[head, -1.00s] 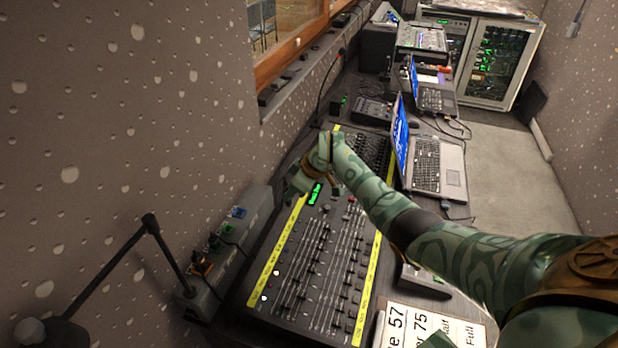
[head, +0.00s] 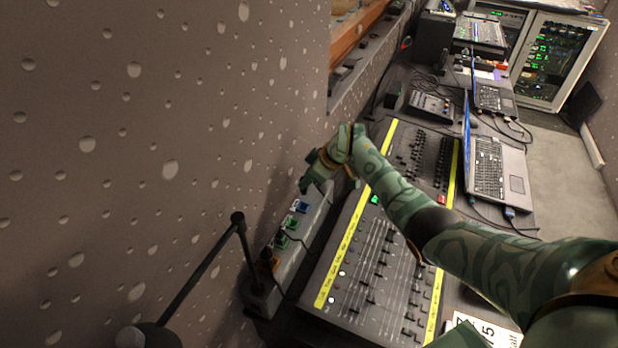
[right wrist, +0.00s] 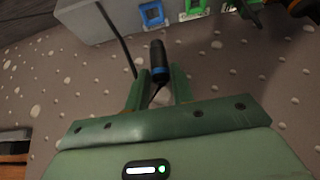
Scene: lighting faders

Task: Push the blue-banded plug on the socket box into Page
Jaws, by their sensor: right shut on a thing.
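The socket box (head: 318,215) is a long grey box along the wall, left of the mixing desk. My right gripper (head: 309,183) is just above the far end of the box. In the right wrist view it is shut on a black plug (right wrist: 157,50) with a blue band. The plug points toward the box, beside the blue socket (right wrist: 152,14) and apart from it. The word Page is not readable. My left gripper is out of view.
The fader desk (head: 375,270) with yellow strips lies right of the box. A black jointed stand (head: 200,270) rises at the near left of the box. Cables hang at the box. Laptops (head: 490,170) stand farther right, and the speckled wall (head: 130,130) bounds the left.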

